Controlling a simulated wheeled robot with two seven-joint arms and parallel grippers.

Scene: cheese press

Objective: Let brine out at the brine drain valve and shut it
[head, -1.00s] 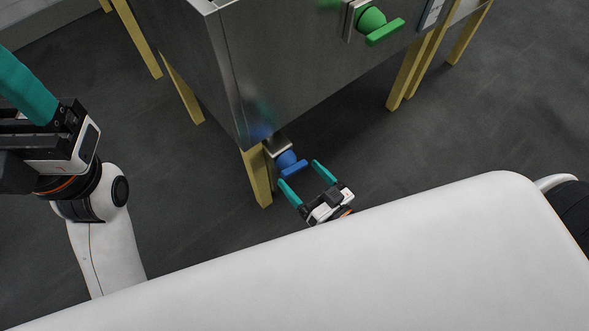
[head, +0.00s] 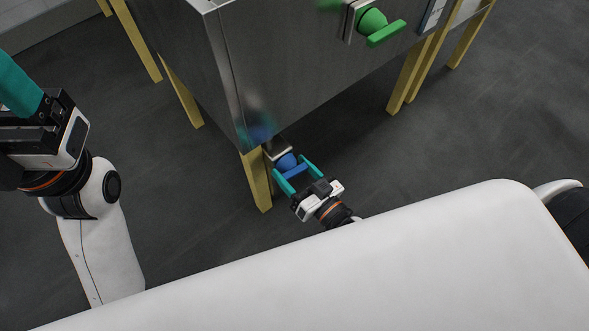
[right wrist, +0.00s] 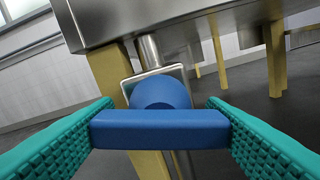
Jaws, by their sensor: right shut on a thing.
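The brine drain valve has a round blue body (head: 287,161) and a blue bar handle (head: 298,170), low under the near corner of the steel vat (head: 290,75). My right gripper (head: 298,174) has its teal fingers on either end of the handle and is shut on it. In the right wrist view the handle (right wrist: 160,129) lies level across the picture between both fingers, in front of the round body (right wrist: 160,92). My left gripper (head: 18,90) is at the left edge, its teal finger partly cut off, so its opening is hidden. No flowing brine shows.
A green valve with a green handle (head: 386,33) sits higher on the vat's side. A yellow leg (head: 257,180) stands just left of the blue valve, and another yellow leg (head: 406,80) stands to the right. The dark floor between them is clear.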

